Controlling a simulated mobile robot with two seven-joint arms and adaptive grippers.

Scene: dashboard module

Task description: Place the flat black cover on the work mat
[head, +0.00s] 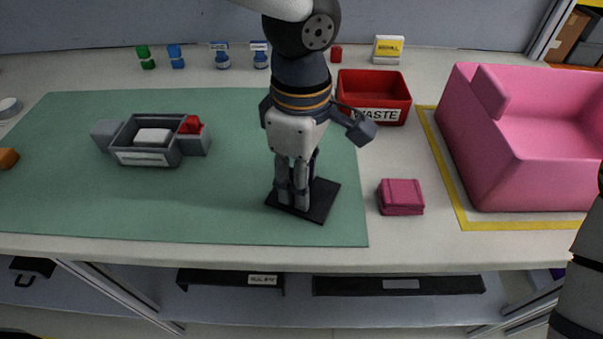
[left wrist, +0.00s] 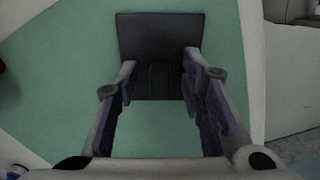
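The flat black cover (head: 322,203) lies flat on the green work mat (head: 210,215), near the mat's front right corner. In the left wrist view the cover (left wrist: 160,35) shows as a dark square with a small raised shape near its lower edge. My left gripper (head: 293,200) points down over the left part of the cover. Whether the fingertips touch the cover I cannot tell. My right gripper is out of view; only part of that arm shows at the right edge.
A grey module (head: 140,158) with a white block and red part sits on the mat's left. A magenta box (head: 401,196) is right of the mat. A red waste bin (head: 374,90) stands behind, and a large pink housing (head: 530,185) at right. The mat's front middle is clear.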

